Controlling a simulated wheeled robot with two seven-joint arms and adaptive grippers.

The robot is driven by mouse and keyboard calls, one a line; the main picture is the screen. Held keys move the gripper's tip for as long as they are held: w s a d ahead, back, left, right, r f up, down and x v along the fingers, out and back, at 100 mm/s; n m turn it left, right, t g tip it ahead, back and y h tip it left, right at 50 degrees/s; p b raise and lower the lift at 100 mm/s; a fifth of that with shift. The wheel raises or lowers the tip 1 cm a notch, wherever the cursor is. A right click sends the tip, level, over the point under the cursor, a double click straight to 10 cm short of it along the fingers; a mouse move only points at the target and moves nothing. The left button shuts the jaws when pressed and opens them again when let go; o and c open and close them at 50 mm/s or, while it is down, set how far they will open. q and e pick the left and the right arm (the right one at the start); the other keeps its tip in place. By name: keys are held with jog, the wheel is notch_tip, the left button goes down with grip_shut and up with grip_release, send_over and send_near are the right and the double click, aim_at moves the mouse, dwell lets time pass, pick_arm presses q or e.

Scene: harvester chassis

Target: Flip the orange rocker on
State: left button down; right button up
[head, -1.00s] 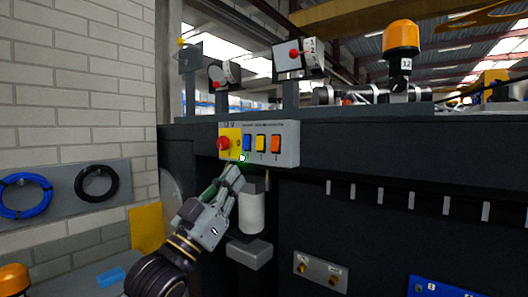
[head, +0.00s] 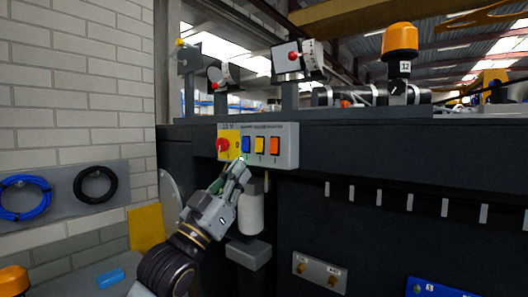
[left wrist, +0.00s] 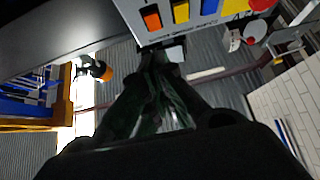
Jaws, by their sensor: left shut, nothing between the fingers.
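The orange rocker (head: 275,145) is the rightmost of three coloured rockers on a grey switch box (head: 291,157). It also shows in the left wrist view (left wrist: 152,19), at the end of the row. The yellow rocker (head: 260,145) and the blue rocker (head: 246,144) are beside it, left of it in the head view. My left gripper (head: 240,166) is shut and empty, its fingertips just below the box, under the blue rocker and apart from the orange one. In the left wrist view its fingers (left wrist: 155,55) point at the box's edge. My right gripper is not in view.
A red emergency button (head: 222,145) on a yellow plate is left of the rockers. A white cylinder (head: 250,213) hangs below the box, close to my left gripper. Blue (head: 25,197) and black (head: 95,184) cable coils hang at the left wall.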

aim_at(273, 144)
pick_arm(q)
jog(key=shift+w+d+r+p, duration=0.6)
jog(key=shift+w+d, duration=0.35)
jog(key=shift+w, duration=0.35)
jog(key=shift+w+d+r+p, duration=0.5)
jog(key=shift+w+d+r, duration=0.35)
jog(key=shift+w, duration=0.45)
jog(key=shift+w+d+r+p, duration=0.55)
jog(key=shift+w+d, duration=0.5)
jog(key=shift+w, duration=0.25)
jog(key=shift+w+f, duration=0.1)
jog(key=shift+w+d+f, duration=0.2)
jog(key=shift+w+d, duration=0.1)
jog(key=shift+a, duration=0.1)
